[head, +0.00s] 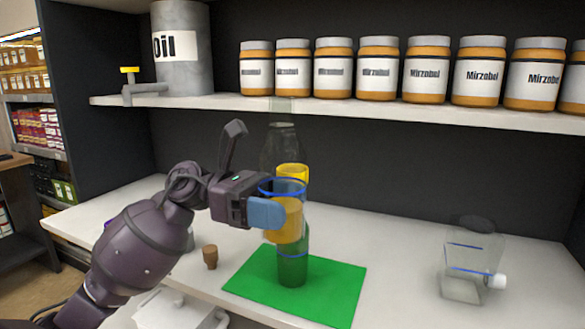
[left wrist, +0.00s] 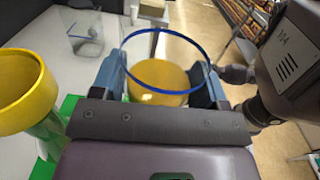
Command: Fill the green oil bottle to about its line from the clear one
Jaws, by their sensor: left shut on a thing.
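My left gripper (head: 268,212) is shut on a clear cup with a blue rim (head: 283,186). The cup holds amber oil, also seen through its mouth in the left wrist view (left wrist: 160,80). It looks about upright. The green bottle (head: 293,268) stands on a green mat (head: 335,285), with a blue line around it. A yellow funnel (head: 292,171) sits in its mouth; in the left wrist view the funnel (left wrist: 25,90) is left of the cup. The cup partly hides bottle and funnel in the head view. A tall clear bottle (head: 281,145) shows faintly behind. My right gripper is out of view.
A cork (head: 210,257) stands left of the mat. A clear square container with a white cap (head: 465,285) stands at the right. Several jars and a grey oil drum (head: 185,65) with a tap line the shelf above. The counter between mat and square container is clear.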

